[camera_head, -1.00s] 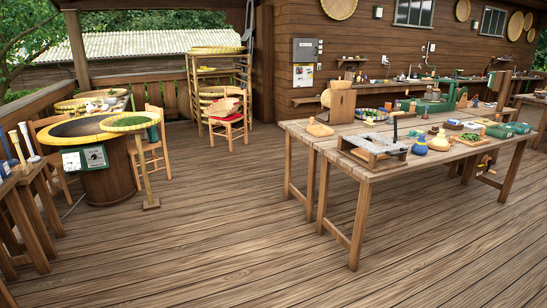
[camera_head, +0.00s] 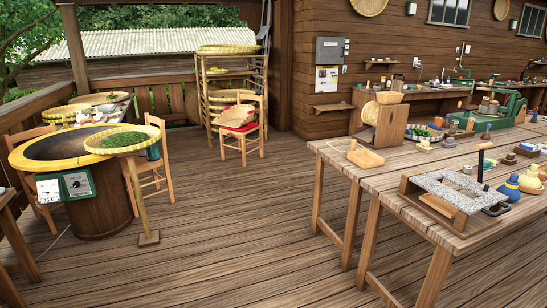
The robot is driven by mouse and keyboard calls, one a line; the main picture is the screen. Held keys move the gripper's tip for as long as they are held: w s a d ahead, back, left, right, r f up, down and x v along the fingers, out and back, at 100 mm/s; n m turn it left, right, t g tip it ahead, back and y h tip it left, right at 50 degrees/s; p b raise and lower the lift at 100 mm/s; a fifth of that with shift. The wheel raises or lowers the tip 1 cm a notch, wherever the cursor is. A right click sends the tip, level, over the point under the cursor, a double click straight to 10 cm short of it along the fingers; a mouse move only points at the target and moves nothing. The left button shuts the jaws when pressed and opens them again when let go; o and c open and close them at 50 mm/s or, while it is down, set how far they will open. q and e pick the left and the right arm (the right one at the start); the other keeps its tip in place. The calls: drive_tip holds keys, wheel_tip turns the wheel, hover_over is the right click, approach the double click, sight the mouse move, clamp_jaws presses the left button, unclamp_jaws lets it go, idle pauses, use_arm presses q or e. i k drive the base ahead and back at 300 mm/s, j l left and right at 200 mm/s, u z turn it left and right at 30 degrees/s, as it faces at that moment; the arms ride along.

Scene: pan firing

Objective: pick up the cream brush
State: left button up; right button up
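I cannot make out a cream brush for certain in the head view. A tan wooden block with a small upright knob (camera_head: 365,155) lies at the left end of the long table (camera_head: 385,178); I cannot tell whether it is a brush. At the left edge, a small bench (camera_head: 8,215) is mostly cut off, and the upright pale-topped tools seen on it earlier are out of view. Neither of my grippers shows.
A round firing pan (camera_head: 75,147) with a yellow rim stands on a wooden drum at left. A tray of green leaves (camera_head: 122,140) stands on a post beside it. A chair (camera_head: 241,128) stands farther back. The middle deck (camera_head: 225,220) is clear.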

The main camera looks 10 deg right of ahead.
sight(424, 146)
drive_tip(key=i+z, duration=0.15)
drive_tip(key=i, duration=0.85)
drive_tip(key=i+j+z, duration=0.2)
drive_tip(key=i, duration=0.8)
drive_tip(key=l, duration=0.1)
